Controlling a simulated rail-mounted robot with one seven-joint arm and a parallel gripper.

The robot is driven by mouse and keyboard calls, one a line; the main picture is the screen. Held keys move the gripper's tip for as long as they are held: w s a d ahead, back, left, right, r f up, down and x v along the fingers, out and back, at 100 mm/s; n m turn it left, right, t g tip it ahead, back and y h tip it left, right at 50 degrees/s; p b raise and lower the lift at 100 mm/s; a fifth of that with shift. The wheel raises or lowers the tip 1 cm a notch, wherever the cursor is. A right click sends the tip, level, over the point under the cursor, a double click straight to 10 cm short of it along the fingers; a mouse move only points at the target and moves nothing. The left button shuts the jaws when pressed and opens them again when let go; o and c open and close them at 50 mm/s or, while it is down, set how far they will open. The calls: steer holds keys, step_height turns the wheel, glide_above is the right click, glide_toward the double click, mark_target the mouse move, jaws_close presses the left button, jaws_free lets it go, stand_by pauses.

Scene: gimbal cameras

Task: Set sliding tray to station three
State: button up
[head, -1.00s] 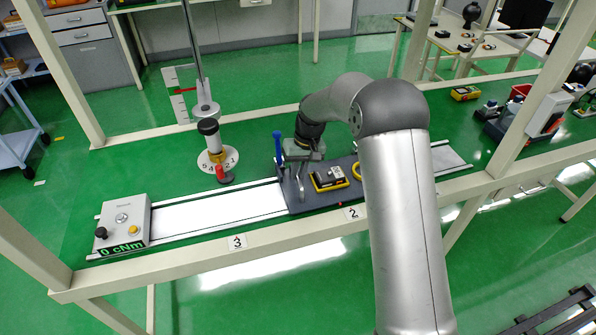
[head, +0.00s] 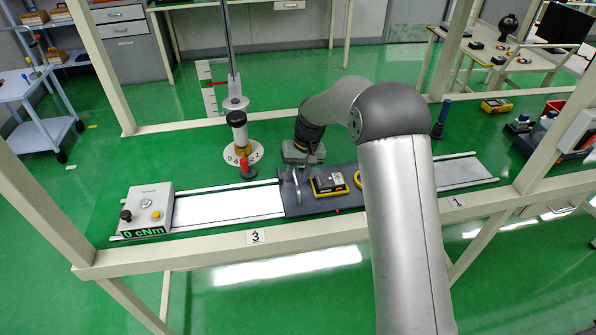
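The dark sliding tray (head: 325,203) sits on the pale rails (head: 228,203), right of the label marked 3 (head: 256,237). A small red mark (head: 337,211) shows on its front edge, also right of that label. A metal upright handle (head: 297,190) stands near the tray's left end. My gripper (head: 303,160) points down at this handle from behind it. My fingertips are too small and overlapped to tell whether they are closed on it. The tray carries a yellow-and-black device (head: 328,184) and a yellow ring-like item (head: 358,179), partly behind my arm.
A grey control box (head: 147,210) reading "0 cNm" stands at the rails' left end. A post with a numbered dial (head: 241,154) and red knob stands behind the rails. The rails left of the tray are bare. Frame beams (head: 200,258) border the bench. A label marked 1 (head: 453,201) is at right.

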steer(key=d+r, duration=0.3)
steer(key=r, duration=1.4)
steer(key=shift+w+d+b, duration=0.15)
steer(key=shift+w+b, duration=0.25)
steer(key=shift+b, duration=0.05)
steer(key=shift+s, duration=0.1)
steer(key=s+d+f+t, duration=0.15)
steer(key=s+t, duration=0.25)
steer(key=s, duration=0.4)
steer(key=shift+y, duration=0.4)
steer(key=x, duration=0.5)
steer(key=p+x, duration=0.1)
steer(key=x, duration=1.1)
steer(key=shift+w+a, duration=0.2)
steer(key=shift+w, duration=0.25)
jaws_close()
steer(key=shift+a, duration=0.1)
